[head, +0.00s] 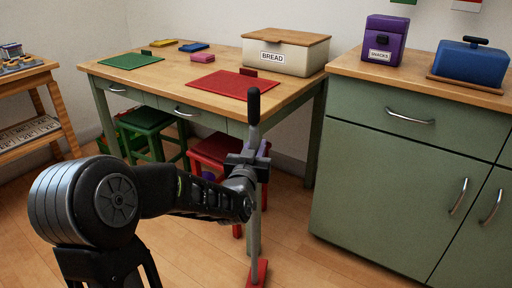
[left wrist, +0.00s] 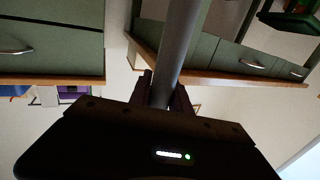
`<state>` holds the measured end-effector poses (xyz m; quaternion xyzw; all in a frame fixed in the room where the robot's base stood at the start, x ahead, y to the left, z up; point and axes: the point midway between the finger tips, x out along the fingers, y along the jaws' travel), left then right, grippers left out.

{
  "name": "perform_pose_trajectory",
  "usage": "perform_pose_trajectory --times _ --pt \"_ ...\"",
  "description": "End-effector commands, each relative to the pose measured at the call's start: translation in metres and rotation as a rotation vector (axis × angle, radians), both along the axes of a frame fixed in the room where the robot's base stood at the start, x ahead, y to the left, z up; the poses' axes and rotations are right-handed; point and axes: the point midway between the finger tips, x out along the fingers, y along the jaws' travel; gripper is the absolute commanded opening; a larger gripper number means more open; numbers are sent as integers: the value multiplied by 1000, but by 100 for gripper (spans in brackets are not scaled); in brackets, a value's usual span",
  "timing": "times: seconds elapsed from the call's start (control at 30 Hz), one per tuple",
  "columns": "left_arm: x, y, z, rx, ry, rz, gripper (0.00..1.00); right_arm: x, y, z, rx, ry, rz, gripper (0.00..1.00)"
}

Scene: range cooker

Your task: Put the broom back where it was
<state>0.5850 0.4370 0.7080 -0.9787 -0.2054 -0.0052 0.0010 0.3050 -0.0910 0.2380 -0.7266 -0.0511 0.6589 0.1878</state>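The broom stands upright in front of the table's front right corner. It has a black grip at the top, a grey shaft (head: 253,222) and a red head (head: 258,273) at floor level. My left gripper (head: 248,162) is around the upper shaft, below the black grip, and looks shut on it. In the left wrist view the shaft (left wrist: 178,50) runs up between the two fingers of my left gripper (left wrist: 163,92). My right gripper is in neither view.
A green-framed table (head: 150,82) with a bread box (head: 285,52) stands behind the broom, with a red stool (head: 213,150) and a green stool (head: 150,125) under it. A green cabinet (head: 385,175) stands to the right. A wooden shelf (head: 30,80) is at left. Floor (head: 330,265) in front of the cabinet is clear.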

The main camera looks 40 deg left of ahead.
Motion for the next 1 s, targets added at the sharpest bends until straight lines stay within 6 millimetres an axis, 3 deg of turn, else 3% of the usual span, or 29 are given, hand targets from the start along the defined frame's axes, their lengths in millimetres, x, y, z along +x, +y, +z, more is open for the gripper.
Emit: perform_pose_trajectory --times 0.27,0.67,0.87,1.0 --pt "0 0 0 0 0 0 45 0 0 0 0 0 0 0" --pt "-2 -1 3 0 1 0 45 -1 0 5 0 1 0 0" --pt "-26 -12 4 0 1 -1 45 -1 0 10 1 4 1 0" --pt "-55 -24 5 -1 0 0 45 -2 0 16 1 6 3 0"
